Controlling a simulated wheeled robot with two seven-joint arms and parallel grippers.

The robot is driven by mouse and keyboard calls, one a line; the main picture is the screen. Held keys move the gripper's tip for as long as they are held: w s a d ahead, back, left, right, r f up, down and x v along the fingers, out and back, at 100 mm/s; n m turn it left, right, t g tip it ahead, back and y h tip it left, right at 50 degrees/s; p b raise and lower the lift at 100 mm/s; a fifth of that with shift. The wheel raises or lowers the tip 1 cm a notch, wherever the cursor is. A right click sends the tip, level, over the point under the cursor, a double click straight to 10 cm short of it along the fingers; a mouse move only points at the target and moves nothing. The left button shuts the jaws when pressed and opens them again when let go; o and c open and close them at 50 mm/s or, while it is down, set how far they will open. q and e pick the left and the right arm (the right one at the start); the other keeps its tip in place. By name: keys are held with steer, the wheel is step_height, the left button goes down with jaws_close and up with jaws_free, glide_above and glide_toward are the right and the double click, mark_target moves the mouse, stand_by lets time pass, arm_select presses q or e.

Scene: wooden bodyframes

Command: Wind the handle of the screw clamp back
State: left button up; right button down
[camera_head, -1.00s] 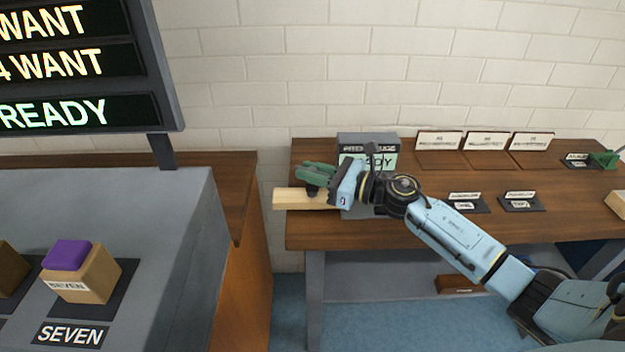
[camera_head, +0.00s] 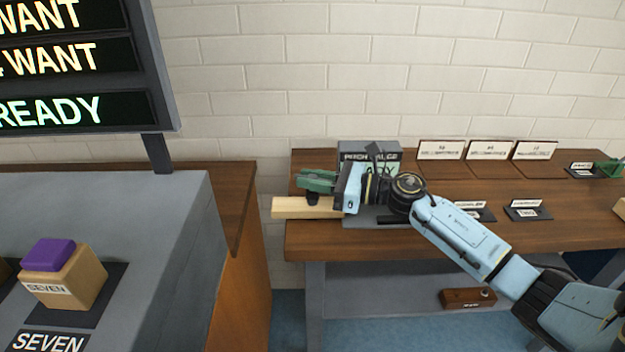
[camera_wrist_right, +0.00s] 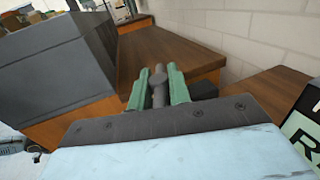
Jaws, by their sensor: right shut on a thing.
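My right gripper (camera_head: 318,182) reaches left across the bench in the head view, above a pale wooden bar (camera_head: 288,208) that sticks out past the bench's left edge. Its green fingers are closed around a dark grey rod, the clamp handle (camera_wrist_right: 157,90), which shows between them in the right wrist view. In the head view, a small dark part of the screw clamp (camera_head: 312,199) shows under the fingers against the bar. The rest of the clamp is hidden by my gripper and wrist. My left gripper is out of view.
A grey box with a display (camera_head: 357,151) stands behind my wrist on the wooden bench (camera_head: 400,236). A grey console with a purple-topped block (camera_head: 52,254) stands at left, across a gap.

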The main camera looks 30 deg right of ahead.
steer(key=shift+f, duration=0.1)
steer(key=c, duration=1.3)
jaws_free()
steer(key=shift+c, duration=0.2)
steer(key=shift+v, duration=3.8)
